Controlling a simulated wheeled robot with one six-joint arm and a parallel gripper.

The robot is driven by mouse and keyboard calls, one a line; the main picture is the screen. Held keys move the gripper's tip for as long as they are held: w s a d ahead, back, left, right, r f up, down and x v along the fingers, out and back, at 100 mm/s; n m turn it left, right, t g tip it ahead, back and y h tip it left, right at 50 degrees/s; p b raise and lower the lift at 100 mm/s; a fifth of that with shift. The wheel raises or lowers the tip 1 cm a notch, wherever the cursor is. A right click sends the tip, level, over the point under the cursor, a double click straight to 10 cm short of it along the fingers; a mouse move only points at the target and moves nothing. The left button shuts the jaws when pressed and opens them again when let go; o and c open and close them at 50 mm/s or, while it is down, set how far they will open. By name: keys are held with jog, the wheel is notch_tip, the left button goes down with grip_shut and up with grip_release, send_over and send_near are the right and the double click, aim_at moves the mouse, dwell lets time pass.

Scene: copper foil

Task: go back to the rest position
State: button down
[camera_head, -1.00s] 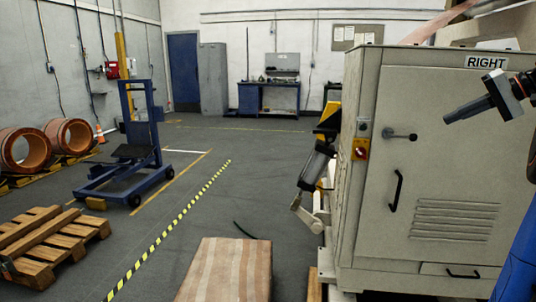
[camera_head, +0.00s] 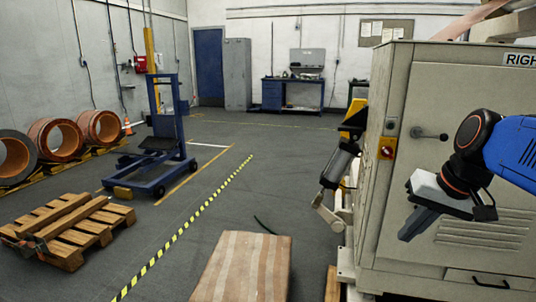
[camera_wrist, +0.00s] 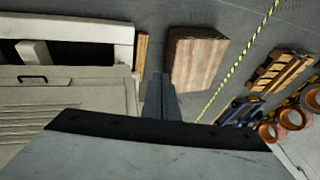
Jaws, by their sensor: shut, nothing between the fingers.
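My gripper (camera_head: 413,228) is at the right of the head view, in front of the beige cabinet (camera_head: 385,220) marked RIGHT. It points down and to the left, and its fingers are together with nothing held. My blue arm comes in from the right edge. In the wrist view my gripper (camera_wrist: 161,82) shows its closed fingers over the grey floor, between the cabinet (camera_wrist: 60,115) and the striped brown block (camera_wrist: 200,60).
A striped brown block (camera_head: 243,265) stands on the floor left of the cabinet. A blue lift (camera_head: 155,150), a wooden pallet (camera_head: 65,228) and copper rolls (camera_head: 57,140) are farther left. A yellow-black floor line (camera_head: 190,222) runs between. The floor (camera_head: 270,170) behind is mostly clear.

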jog(key=s+a+f+n+t+h, duration=0.1)
jog(key=s+a+f+n+h, duration=0.1)
jog(key=s+f, duration=0.8)
notch_tip(320, 180, down, 2)
jog(key=shift+s+f+n, duration=0.1)
jog(key=shift+s+n, duration=0.25)
jog(key=shift+n, duration=0.15)
jog(key=c, duration=2.5)
grip_release()
jog(key=shift+a, duration=0.1)
